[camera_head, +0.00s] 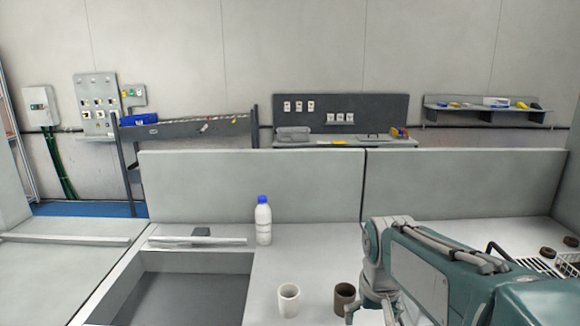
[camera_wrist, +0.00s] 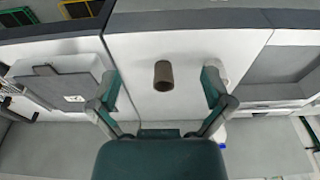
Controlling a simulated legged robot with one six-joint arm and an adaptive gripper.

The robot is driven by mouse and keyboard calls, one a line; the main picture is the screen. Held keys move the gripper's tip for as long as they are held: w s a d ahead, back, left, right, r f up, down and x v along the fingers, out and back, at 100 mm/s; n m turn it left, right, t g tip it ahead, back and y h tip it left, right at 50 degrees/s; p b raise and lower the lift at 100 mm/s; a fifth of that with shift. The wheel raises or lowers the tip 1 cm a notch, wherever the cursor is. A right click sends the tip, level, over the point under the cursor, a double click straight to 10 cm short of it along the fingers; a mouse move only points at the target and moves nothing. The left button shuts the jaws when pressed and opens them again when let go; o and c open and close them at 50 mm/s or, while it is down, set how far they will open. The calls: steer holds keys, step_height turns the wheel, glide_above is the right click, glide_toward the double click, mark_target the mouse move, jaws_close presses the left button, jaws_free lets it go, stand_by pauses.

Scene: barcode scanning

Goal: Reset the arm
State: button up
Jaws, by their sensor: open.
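My arm reaches in from the right in the camera_head view. My gripper (camera_head: 372,312) hangs at its end, just right of the dark brown cup (camera_head: 344,299). In the wrist view my gripper (camera_wrist: 162,82) has its two fingers spread wide. The brown cup (camera_wrist: 163,76) shows between them, on the white table, and nothing is held. Whether the fingers are level with the cup or above it, I cannot tell. A white cup (camera_head: 288,300) stands left of the brown one. In the wrist view it is partly hidden behind the right finger.
A white bottle with a blue cap (camera_head: 263,222) stands near the low grey partition (camera_head: 250,186). A recessed sink-like basin (camera_head: 190,295) lies at left. A wire rack (camera_head: 535,264) and small brown round items (camera_head: 547,252) are at right. The table between bottle and cups is clear.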

steer(key=s+t, duration=0.3)
steer(key=s, duration=1.1)
steer(key=shift+s+r+t, duration=0.15)
steer(key=shift+r+t, duration=0.25)
steer(key=shift+r, duration=0.05)
steer(key=shift+s+d+r, duration=0.1)
steer(key=shift+s+d, duration=0.3)
